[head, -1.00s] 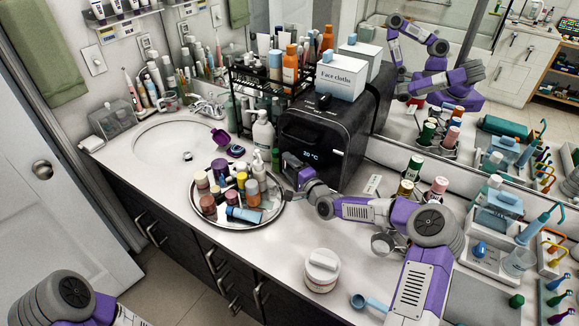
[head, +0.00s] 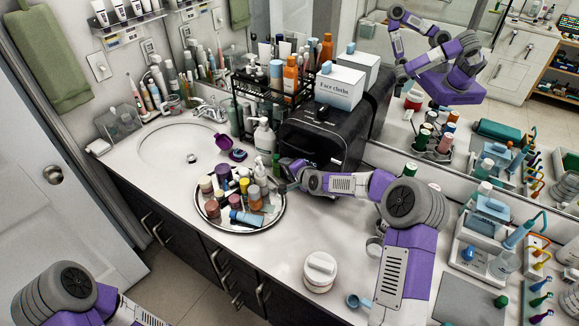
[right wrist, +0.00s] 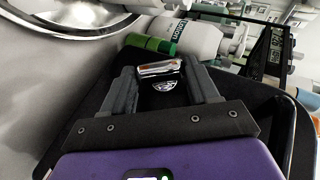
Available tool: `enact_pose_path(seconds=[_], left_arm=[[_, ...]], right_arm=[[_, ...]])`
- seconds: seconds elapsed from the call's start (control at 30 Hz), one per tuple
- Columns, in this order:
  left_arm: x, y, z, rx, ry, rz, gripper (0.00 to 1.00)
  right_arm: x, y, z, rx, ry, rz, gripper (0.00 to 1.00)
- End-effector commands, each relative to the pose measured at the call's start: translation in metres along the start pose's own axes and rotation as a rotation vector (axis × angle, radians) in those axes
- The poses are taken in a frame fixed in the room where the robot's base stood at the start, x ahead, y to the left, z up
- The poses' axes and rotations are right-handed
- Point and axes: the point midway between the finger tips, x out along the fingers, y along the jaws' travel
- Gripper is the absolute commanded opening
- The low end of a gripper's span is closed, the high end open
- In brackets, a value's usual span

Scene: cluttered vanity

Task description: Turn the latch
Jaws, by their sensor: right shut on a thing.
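The black box-shaped appliance (head: 325,132) stands on the counter against the mirror. Its chrome latch (right wrist: 160,68) shows in the right wrist view on a dark face, above a small round emblem. My right gripper (head: 286,168) is at the lower left of the appliance's front, and my arm covers much of that front in the head view.
A round tray (head: 213,222) of small bottles and jars is just left of my right gripper. A white pump bottle (head: 264,140) stands beside the appliance. A face-cloths box (head: 338,88) sits on top. A white jar (head: 319,272) is in front.

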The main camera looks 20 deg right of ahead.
Motion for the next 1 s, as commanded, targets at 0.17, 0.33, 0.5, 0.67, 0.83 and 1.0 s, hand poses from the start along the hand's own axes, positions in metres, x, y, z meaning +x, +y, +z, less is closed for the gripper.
enact_pose_path(seconds=[0.17, 0.33, 0.5, 0.67, 0.83, 1.0], left_arm=[[-0.0076, 0.0028, 0.0003, 0.0, 0.0, 0.0, 0.43], [-0.0089, 0.0033, 0.0004, 0.0, 0.0, 0.0, 0.43], [-0.0087, 0.0032, 0.0004, 0.0, 0.0, 0.0, 0.43], [-0.0087, 0.0032, 0.0004, 0.0, 0.0, 0.0, 0.43], [-0.0087, 0.0032, 0.0004, 0.0, 0.0, 0.0, 0.43], [-0.0087, 0.0033, 0.0004, 0.0, 0.0, 0.0, 0.43]], right_arm=[[-0.0007, -0.0036, -0.0005, -0.02, 0.002, 0.043, 0.29], [-0.0002, -0.0028, -0.0006, -0.025, 0.002, 0.059, 0.29], [0.0, -0.0021, -0.0008, -0.025, 0.002, 0.061, 0.29], [0.0, -0.0021, -0.0007, -0.026, 0.002, 0.061, 0.29], [0.0, -0.0019, -0.0005, -0.026, 0.002, 0.061, 0.82], [0.0001, -0.0018, -0.0003, -0.025, 0.001, 0.061, 0.85]])
